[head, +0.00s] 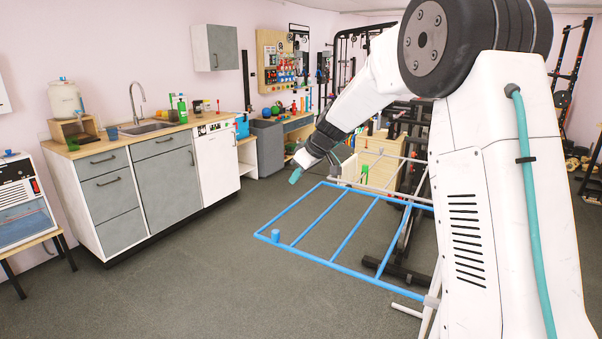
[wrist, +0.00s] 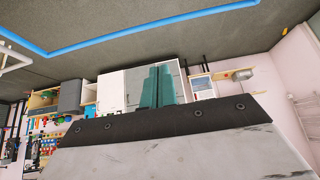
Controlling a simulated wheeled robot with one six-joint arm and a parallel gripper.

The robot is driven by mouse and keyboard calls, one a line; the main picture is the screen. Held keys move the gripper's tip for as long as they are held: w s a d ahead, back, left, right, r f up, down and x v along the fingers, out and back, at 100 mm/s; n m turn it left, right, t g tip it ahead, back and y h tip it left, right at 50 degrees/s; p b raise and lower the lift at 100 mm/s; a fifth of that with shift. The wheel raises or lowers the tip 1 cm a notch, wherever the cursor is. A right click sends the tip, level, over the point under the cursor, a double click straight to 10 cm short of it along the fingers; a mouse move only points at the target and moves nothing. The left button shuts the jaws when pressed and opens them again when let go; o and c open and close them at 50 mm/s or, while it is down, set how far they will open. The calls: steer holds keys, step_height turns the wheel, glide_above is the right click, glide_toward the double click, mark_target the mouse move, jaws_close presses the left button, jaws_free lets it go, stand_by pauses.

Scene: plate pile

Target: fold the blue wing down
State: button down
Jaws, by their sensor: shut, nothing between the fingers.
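The blue wing (head: 341,264) is a flat frame of blue tubes with crossbars, part of a drying rack. In the head view it sticks out level over the floor, with a short blue knob (head: 275,236) near its outer left corner. My gripper (head: 295,176), with teal fingertips, is beyond the wing's far edge in the head view, apart from it and empty. In the wrist view my gripper (wrist: 158,85) shows its two teal fingers close together, shut. A blue tube of the wing (wrist: 150,27) crosses the top of that view, clear of the fingers.
The rack's white wing (head: 385,180) and legs stand behind and right of the blue wing. A kitchen counter (head: 112,145) with sink and a white dishwasher (head: 217,162) line the left wall. The grey floor (head: 180,275) left of the wing is clear.

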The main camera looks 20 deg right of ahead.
steer(key=x, duration=0.5)
steer(key=shift+w+a+f, duration=0.1)
steer(key=shift+a+f, duration=0.05)
steer(key=shift+f, duration=0.2)
steer(key=shift+s+d+f, duration=0.2)
steer(key=shift+f, duration=0.65)
steer(key=shift+s+d+f, duration=0.15)
steer(key=shift+f, duration=0.65)
